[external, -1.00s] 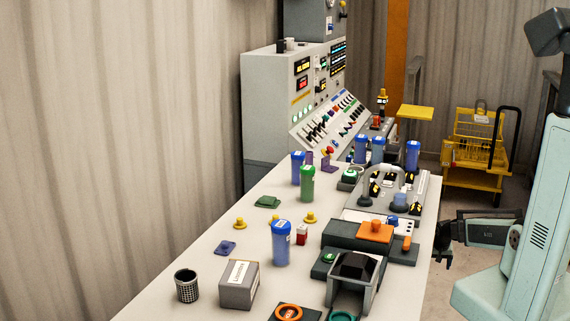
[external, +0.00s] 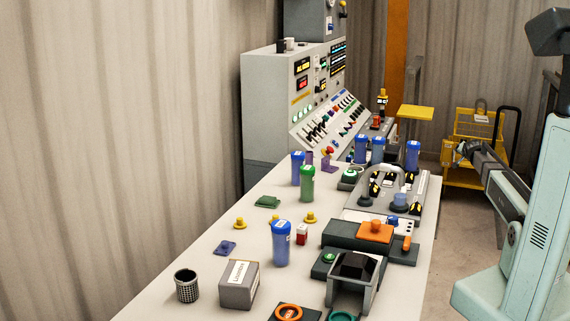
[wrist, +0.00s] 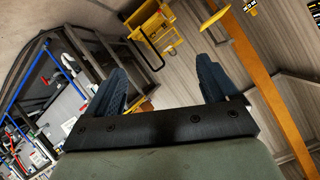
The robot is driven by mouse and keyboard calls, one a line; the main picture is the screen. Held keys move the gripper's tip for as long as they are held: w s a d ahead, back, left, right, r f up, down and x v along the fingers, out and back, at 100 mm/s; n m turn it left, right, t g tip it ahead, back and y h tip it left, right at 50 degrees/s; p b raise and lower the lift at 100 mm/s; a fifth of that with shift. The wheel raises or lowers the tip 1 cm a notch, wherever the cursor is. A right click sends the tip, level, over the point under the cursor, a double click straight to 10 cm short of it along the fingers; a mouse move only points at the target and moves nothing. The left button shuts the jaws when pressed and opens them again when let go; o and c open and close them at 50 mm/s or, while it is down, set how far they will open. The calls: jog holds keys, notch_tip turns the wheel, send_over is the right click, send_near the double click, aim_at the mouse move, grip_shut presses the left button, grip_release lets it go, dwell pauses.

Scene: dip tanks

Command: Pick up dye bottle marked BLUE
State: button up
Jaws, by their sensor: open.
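Several blue bottles show in the external view, and I cannot read which one is marked BLUE. One blue bottle (external: 281,244) stands upright near the middle of the table. Another blue bottle (external: 297,169) stands farther back beside a green bottle (external: 307,184). More blue bottles (external: 361,149), (external: 378,150), (external: 413,155) stand at the far end. My gripper (external: 463,150) is raised off the table's right side, apart from every bottle. In the wrist view my gripper (wrist: 168,85) has its two fingers spread with nothing between them. No bottle is clearly seen in the wrist view.
The table holds a grey box (external: 239,285), a mesh cup (external: 187,286), an orange-topped device (external: 375,231) and a black-topped stand (external: 355,272). A control console (external: 270,100) stands behind. A yellow cart (external: 478,130) is behind my arm.

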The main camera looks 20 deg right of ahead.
jog(key=d+r+m+t+h, duration=0.1)
jog(key=d+r+t+h, duration=0.15)
jog(key=r, duration=1.15)
jog(key=d+r+m+t+h, duration=0.1)
jog(key=d+r, duration=0.2)
jog(key=r, duration=1.1)
jog(key=w+a+r+t, duration=0.15)
jog(key=a+r, duration=0.25)
jog(key=r, duration=0.5)
jog(key=w+a+f+n+g+y, duration=0.1)
jog(key=w+a+f+n+y, duration=0.15)
jog(key=w+a, duration=0.4)
jog(key=w+a+f+n+g+y, duration=0.1)
jog(key=w+a+f+n, duration=0.2)
jog(key=a, duration=0.6)
jog(key=n+g+y, duration=0.9)
jog(key=n+y, duration=0.2)
jog(key=n, duration=0.7)
send_over(299, 153)
jog(key=s+d, duration=0.3)
notch_tip(299, 153, down, 14)
jog(key=x, duration=0.8)
jog(key=shift+w+a, duration=0.1)
jog(key=shift+s+x, duration=0.15)
jog(key=shift+x, duration=1.25)
jog(key=shift+s+x, duration=0.15)
jog(key=shift+x, duration=1.2)
jog(key=shift+a, duration=0.15)
